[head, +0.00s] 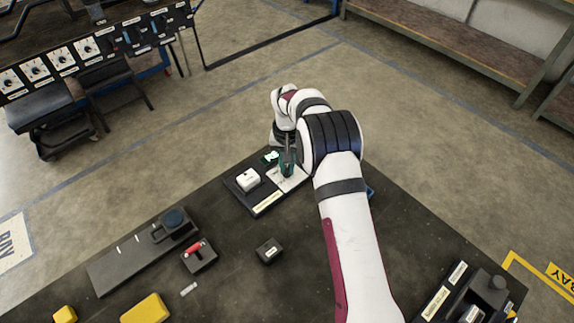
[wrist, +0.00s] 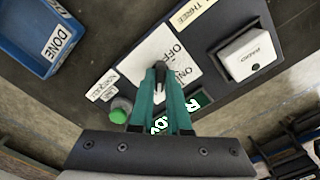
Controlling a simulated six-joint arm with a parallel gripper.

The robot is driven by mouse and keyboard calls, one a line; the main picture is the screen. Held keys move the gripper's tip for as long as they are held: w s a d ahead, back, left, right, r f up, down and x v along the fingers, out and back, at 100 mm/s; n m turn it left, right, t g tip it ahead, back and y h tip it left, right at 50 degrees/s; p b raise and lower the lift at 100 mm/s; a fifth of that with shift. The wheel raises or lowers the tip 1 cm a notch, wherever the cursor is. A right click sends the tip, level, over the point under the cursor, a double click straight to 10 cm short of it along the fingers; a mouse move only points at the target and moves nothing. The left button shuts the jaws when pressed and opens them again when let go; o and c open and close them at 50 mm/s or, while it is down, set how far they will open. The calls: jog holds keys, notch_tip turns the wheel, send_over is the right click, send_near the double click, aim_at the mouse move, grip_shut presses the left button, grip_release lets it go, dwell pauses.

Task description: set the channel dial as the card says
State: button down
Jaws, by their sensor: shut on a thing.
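My gripper (head: 287,166) is at the far edge of the dark bench, pointing down. In the wrist view its teal fingers (wrist: 162,78) are shut on a small dark knob (wrist: 160,70) on a white plate (wrist: 158,48). The plate bears the words OFF and ON; the fingers hide part of it and most of the knob. I cannot tell which mark the knob points to.
A green button (wrist: 120,112) and a partly hidden green-lettered display (wrist: 198,100) are near the fingers. A blue tray marked DONE (wrist: 48,62) is at the left. On the bench are a red-handled switch (head: 196,250), a black block (head: 269,251) and yellow blocks (head: 146,309).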

aim_at(287, 168)
jog(key=c, duration=0.9)
grip_release()
notch_tip(287, 168, up, 16)
jog(key=shift+f, duration=0.1)
jog(key=s+d+r+m, duration=0.2)
jog(key=s+d+r, duration=0.45)
jog(key=s, duration=0.35)
jog(key=s+d+f+m, duration=0.1)
jog(key=s, duration=0.8)
jog(key=s+d+f+m+y, duration=0.1)
jog(key=s, duration=0.8)
jog(key=s+d+f+m, duration=0.1)
jog(key=s+d, duration=0.1)
jog(key=s, duration=0.7)
jog(key=shift+s+y, duration=0.15)
jog(key=shift+y, duration=0.25)
